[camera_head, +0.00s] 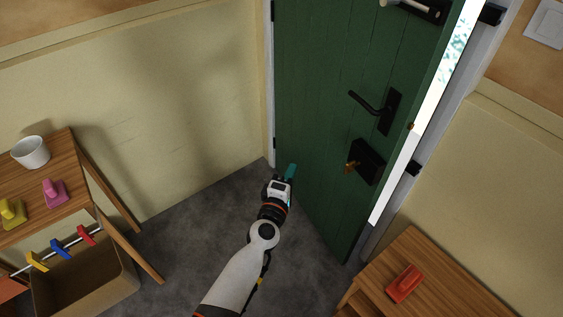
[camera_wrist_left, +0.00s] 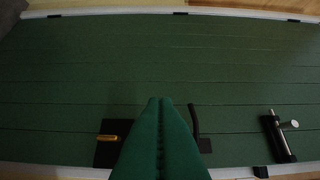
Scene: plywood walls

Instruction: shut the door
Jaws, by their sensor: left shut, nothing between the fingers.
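The green door (camera_head: 320,130) stands partly open in the head view, with a bright gap along its right edge beside the white frame. It carries a black lever handle (camera_head: 372,103) and, below it, a black lock box with a brass part (camera_head: 366,162). My left gripper (camera_head: 291,172) is shut and empty, in front of the door's lower left part; I cannot tell whether it touches. In the left wrist view the shut teal fingers (camera_wrist_left: 160,135) point at the green door panel (camera_wrist_left: 100,75), with the lock and lever around them. My right gripper is not in view.
A wooden table (camera_head: 65,195) at the left holds a white cup (camera_head: 31,152) and pink and yellow items, with a cardboard box (camera_head: 90,285) below. A wooden cabinet (camera_head: 430,270) with a red item (camera_head: 404,284) stands at right. Grey floor (camera_head: 190,230) is clear between.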

